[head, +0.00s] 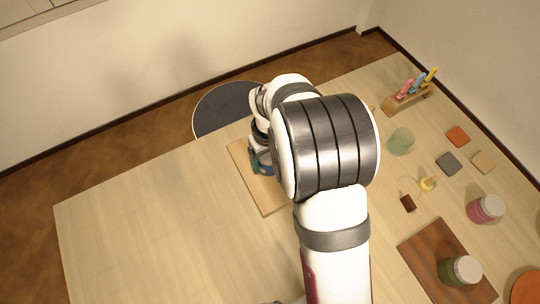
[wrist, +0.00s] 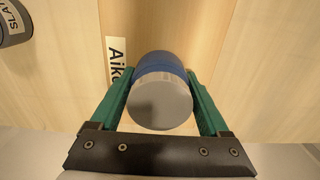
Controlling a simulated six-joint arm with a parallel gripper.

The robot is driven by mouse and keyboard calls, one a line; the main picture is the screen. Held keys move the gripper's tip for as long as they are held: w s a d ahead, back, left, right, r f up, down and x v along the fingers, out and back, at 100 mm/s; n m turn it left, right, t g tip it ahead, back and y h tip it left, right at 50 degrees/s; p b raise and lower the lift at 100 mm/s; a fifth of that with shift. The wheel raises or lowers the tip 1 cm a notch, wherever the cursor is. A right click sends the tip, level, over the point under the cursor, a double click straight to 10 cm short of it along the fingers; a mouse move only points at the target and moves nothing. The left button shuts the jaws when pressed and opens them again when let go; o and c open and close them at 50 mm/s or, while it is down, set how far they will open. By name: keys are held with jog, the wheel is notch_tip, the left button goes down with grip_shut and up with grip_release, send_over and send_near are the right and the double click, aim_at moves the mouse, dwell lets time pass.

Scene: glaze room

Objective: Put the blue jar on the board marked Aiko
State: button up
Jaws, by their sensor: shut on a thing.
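The blue jar (wrist: 158,66) with a grey lid (wrist: 160,103) is between the green fingers of my gripper (wrist: 160,100) in the wrist view. My gripper is shut on it. Under it is a light wooden board (wrist: 190,25) with a white label reading "Aiko" (wrist: 117,62), partly cut off by a finger. In the head view the board (head: 272,203) lies near the table's far edge, and my arm covers part of it. A bit of the blue jar (head: 267,170) shows there beside my gripper (head: 257,168). I cannot tell whether the jar touches the board.
A dark jar labelled "SLA…" (wrist: 14,25) is at the wrist view's upper left. At right in the head view are a pink jar (head: 484,209), a green jar (head: 455,272) on a brown board (head: 425,250), a pale green cup (head: 400,142) and a tool rack (head: 405,98). The table's left is clear.

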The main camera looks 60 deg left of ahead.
jog(key=shift+f, duration=0.1)
jog(key=o, duration=1.5)
notch_tip(320, 180, up, 12)
jog(key=shift+r, duration=0.15)
jog(key=shift+w+d+r, duration=0.1)
jog(key=shift+w, duration=0.05)
jog(key=w+d+r+m, duration=0.3)
jog(key=w+d+m, duration=0.2)
jog(key=d, duration=0.4)
jog(key=w+d+r+m, duration=0.4)
jog(key=d, duration=0.5)
jog(key=s+d+m+y, duration=0.1)
jog(key=s+d+m, duration=0.3)
jog(key=d+m, duration=0.3)
jog(key=s+d+m, duration=0.5)
jog(key=d+m, duration=0.2)
jog(key=d, duration=0.6)
jog(key=shift+s+f+m+y, duration=0.25)
jog(key=shift+m+y, duration=0.05)
jog(key=shift+y, duration=0.1)
